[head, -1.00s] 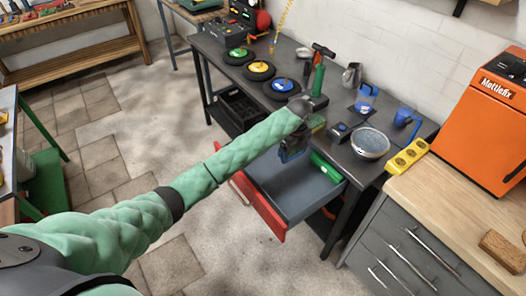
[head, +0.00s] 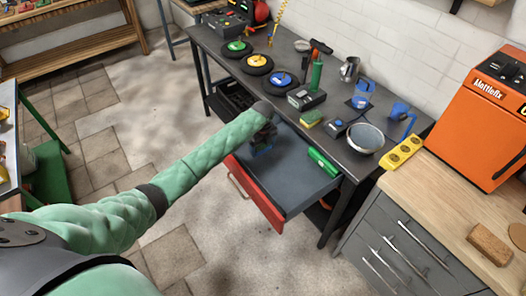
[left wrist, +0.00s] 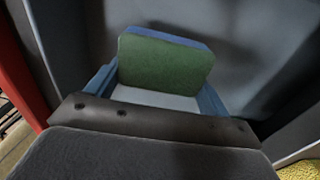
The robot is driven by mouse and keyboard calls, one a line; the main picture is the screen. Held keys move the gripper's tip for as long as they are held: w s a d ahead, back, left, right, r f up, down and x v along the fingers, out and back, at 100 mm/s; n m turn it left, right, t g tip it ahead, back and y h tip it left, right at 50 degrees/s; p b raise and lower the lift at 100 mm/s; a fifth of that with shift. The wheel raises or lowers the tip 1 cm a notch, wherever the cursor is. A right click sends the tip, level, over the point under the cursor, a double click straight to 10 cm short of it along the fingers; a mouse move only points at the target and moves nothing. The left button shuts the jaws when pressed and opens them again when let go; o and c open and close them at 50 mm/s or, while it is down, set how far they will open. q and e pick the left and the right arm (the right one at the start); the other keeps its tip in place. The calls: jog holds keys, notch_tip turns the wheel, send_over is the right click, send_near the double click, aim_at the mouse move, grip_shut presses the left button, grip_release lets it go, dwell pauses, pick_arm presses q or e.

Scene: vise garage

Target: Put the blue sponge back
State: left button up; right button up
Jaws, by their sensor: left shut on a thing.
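The blue sponge (left wrist: 170,58) has a green face and a blue edge in the left wrist view. It stands tilted between the blue fingers of my left gripper (left wrist: 155,92), which is shut on it. In the head view my left gripper (head: 263,141) is at the left end of the open drawer (head: 292,183), with a bit of blue (head: 264,151) under it. The drawer has a red front and a grey floor. I cannot tell whether the sponge touches the floor. My right gripper is not in view.
A green object (head: 322,162) lies at the drawer's right side; the drawer's middle is bare. A yellow-green sponge (head: 311,117) lies on the dark workbench (head: 340,140) behind the drawer. A metal bowl (head: 366,139) and a blue cup (head: 362,92) stand nearby.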

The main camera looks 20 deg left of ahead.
aim_at(263, 152)
pick_arm(q)
notch_tip(263, 152, down, 3)
jog(key=shift+r+p, duration=0.1)
jog(key=shift+p, duration=0.6)
jog(key=shift+f, duration=0.55)
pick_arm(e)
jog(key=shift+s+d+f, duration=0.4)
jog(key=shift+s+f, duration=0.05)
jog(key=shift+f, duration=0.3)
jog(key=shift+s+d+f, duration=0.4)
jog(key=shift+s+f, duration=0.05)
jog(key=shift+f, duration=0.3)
pick_arm(q)
jog(key=shift+f, duration=0.1)
jog(key=o, duration=0.9)
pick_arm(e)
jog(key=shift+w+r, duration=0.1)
pick_arm(q)
jog(key=shift+r, duration=0.65)
notch_tip(263, 152, up, 10)
jog(key=b, duration=0.3)
jog(key=shift+f, duration=0.15)
jog(key=shift+r, duration=0.6)
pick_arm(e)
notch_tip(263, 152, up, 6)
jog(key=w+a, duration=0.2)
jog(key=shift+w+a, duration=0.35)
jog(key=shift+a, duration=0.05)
pick_arm(q)
jog(key=shift+a, duration=0.1)
